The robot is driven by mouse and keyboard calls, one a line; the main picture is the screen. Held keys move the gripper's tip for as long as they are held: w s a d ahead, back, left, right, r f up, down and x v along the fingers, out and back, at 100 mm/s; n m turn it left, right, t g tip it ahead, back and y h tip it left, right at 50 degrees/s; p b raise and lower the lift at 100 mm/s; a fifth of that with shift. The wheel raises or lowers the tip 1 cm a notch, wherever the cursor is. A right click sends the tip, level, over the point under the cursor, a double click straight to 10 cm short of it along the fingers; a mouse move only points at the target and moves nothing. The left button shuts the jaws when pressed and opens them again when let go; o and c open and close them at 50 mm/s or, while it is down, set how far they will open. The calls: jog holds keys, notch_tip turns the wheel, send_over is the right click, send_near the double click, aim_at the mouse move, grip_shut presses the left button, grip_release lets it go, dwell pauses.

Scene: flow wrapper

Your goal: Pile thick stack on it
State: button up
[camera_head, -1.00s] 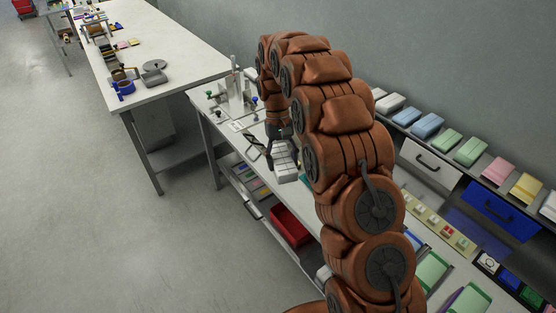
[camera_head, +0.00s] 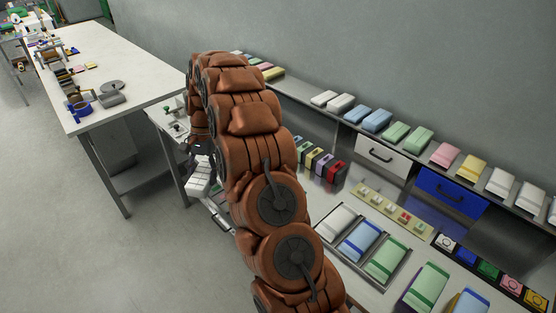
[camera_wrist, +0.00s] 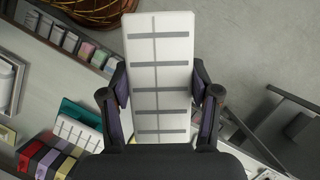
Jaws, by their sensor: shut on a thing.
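My gripper (camera_wrist: 160,100) is shut on a white slab with grey bands (camera_wrist: 158,60), which I take for the stack; its fingers press on the two long sides. In the head view the white slab (camera_head: 200,178) hangs below my gripper (camera_head: 200,150), beside the bench's left end and clear of any surface. A similar white banded piece (camera_wrist: 78,133) lies by a teal item (camera_wrist: 80,112) at lower left in the wrist view. Which thing "it" means is not clear from the pictures.
Red and purple blocks (camera_wrist: 45,158) show at the wrist view's lower left. White, blue and green packs (camera_head: 360,240) lie in trays on the bench. A shelf (camera_head: 300,98) with coloured packs runs along the wall. A separate table (camera_head: 140,65) stands at left.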

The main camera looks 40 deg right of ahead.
jog(key=s+d+f+m+t+h+b, duration=0.1)
jog(key=s+d+m+t+h+b, duration=0.2)
jog(key=d+m, duration=0.95)
jog(key=s+d+f+m+t+h+b, duration=0.15)
jog(key=s+d+m+t, duration=0.3)
jog(key=d+m, duration=0.8)
jog(key=shift+g+y, duration=0.25)
jog(key=shift+s+d+f+b, duration=0.1)
jog(key=shift+f+b, duration=0.9)
jog(key=shift+f, duration=0.5)
jog(key=shift+s+d+f+b, duration=0.1)
jog(key=shift+f+b, duration=0.9)
jog(key=shift+f, duration=0.5)
jog(key=shift+f+p, duration=0.3)
jog(key=shift+f, duration=0.05)
jog(key=shift+f, duration=0.15)
jog(key=o, duration=1)
jog(key=shift+o, duration=0.2)
